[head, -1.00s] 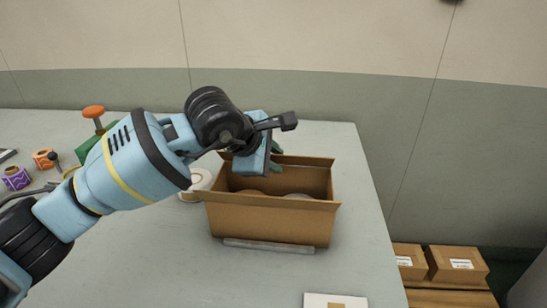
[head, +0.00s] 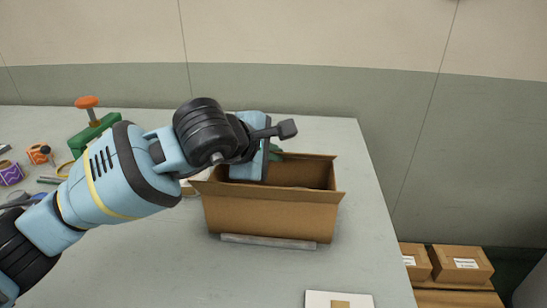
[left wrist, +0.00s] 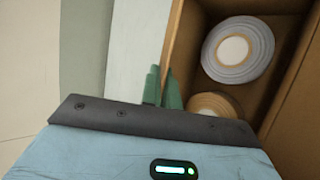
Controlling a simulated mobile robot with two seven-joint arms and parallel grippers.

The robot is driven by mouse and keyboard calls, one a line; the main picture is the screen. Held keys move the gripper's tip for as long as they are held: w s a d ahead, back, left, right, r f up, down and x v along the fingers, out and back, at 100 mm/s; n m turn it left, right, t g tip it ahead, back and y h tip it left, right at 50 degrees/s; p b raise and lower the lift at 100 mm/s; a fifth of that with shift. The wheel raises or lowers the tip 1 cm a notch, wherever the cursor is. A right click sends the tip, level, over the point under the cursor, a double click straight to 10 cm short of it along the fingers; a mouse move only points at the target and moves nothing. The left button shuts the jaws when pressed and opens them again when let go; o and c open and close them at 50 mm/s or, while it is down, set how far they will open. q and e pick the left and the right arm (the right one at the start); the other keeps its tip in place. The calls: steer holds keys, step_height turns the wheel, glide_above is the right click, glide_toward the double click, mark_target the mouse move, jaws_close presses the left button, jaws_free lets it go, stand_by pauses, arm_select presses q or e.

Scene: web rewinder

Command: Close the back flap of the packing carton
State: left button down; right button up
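The packing carton (head: 270,216) stands open on the table, and its back flap (head: 310,160) stands up along the far side. My left gripper (head: 274,152) is over the back left of the carton, its green fingers partly hidden behind its own body. Inside the carton lie a grey-rimmed roll (left wrist: 238,50) and a brown roll (left wrist: 214,104). My right gripper is not in view.
A green tool with an orange knob (head: 92,125) and small orange and purple rolls (head: 10,172) are at the left of the table. A grey bar (head: 268,241) lies before the carton. A white card (head: 322,299) lies at the front. Closed boxes (head: 462,262) stand lower right.

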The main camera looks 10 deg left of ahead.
arm_select(q)
steer(key=shift+s+f+t, duration=0.1)
steer(key=shift+t, duration=0.2)
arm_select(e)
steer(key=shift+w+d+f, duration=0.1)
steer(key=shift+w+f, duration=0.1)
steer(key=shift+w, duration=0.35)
arm_select(q)
steer(key=c, duration=1.6)
jaws_free()
steer(key=shift+c, duration=0.2)
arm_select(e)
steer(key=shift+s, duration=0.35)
